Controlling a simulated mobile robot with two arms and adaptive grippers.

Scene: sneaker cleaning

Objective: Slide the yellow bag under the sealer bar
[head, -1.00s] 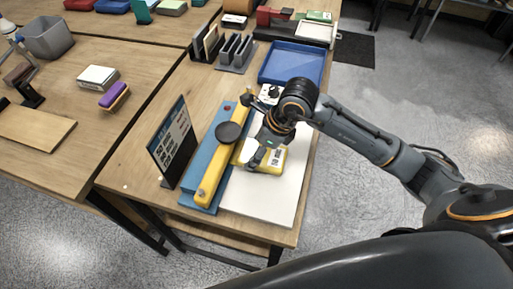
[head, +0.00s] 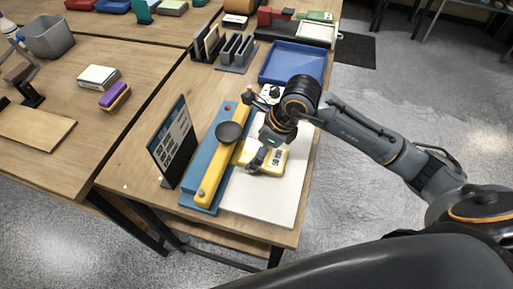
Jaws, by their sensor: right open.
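The sealer has a blue base (head: 198,203) and a long yellow bar (head: 213,178) with a round black knob (head: 229,132). My right gripper (head: 258,162) is over the bag's left part, close to the bar, pointing down and open. Whether its fingers touch the bag is unclear. My left gripper is not in view.
A white board (head: 268,202) lies right of the sealer. A dark sign (head: 173,143) stands to its left. A blue tray (head: 292,63) and grey rack (head: 237,52) are behind. The table's right edge is near the board.

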